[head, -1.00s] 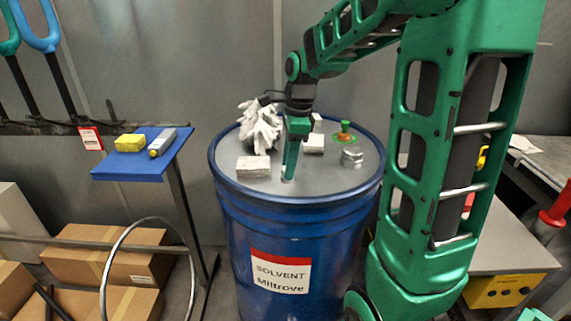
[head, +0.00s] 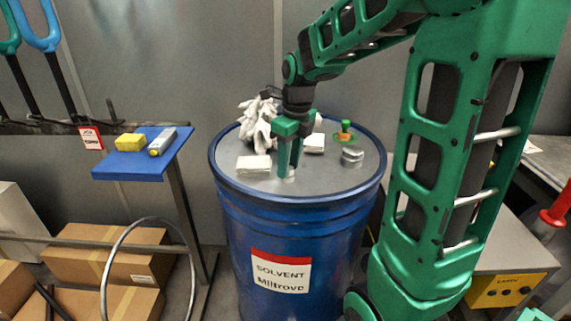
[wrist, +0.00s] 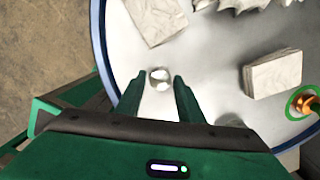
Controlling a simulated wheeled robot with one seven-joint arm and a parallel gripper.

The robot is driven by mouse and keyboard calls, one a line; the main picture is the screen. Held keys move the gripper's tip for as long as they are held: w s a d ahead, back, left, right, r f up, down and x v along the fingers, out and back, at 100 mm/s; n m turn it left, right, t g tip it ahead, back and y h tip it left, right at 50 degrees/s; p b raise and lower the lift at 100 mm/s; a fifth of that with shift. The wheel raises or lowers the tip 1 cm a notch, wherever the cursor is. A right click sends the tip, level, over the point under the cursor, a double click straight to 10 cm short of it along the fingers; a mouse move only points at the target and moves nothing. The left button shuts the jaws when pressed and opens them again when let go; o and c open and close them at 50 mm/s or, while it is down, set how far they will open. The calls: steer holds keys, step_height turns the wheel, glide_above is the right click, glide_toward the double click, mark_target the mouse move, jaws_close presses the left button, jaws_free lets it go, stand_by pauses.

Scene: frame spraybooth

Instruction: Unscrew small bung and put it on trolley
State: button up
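The small bung (head: 289,178) is a small, pale, metallic round piece at the near part of the grey lid of the blue drum (head: 270,215). My gripper (head: 288,168) points down at it, with its fingertips close to the lid. In the wrist view the bung (wrist: 160,78) shows in the gap between my two open fingertips (wrist: 157,83), with space on both sides. I cannot tell whether the tips reach down beside it. A blue-topped stand (head: 118,172), perhaps the trolley, is left of the drum.
On the lid are crumpled white cloth (head: 258,125), a white block (head: 254,164), another block (head: 314,143), a metal cap (head: 352,157) and a green-and-orange fitting (head: 345,131). A yellow sponge (head: 130,142) and a grey tube (head: 162,141) lie on the blue top; its front is bare.

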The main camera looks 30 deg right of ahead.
steer(key=c, duration=0.7)
steer(key=n, duration=0.4)
steer(key=shift+n+y, duration=0.3)
steer(key=shift+n, duration=0.1)
steer(key=n, duration=0.4)
steer(key=shift+w+d+g, duration=0.1)
steer(key=shift+g, duration=0.3)
steer(key=shift+n, duration=0.4)
steer(key=shift+n, duration=0.5)
steer(key=n, duration=0.3)
steer(key=shift+g, duration=0.3)
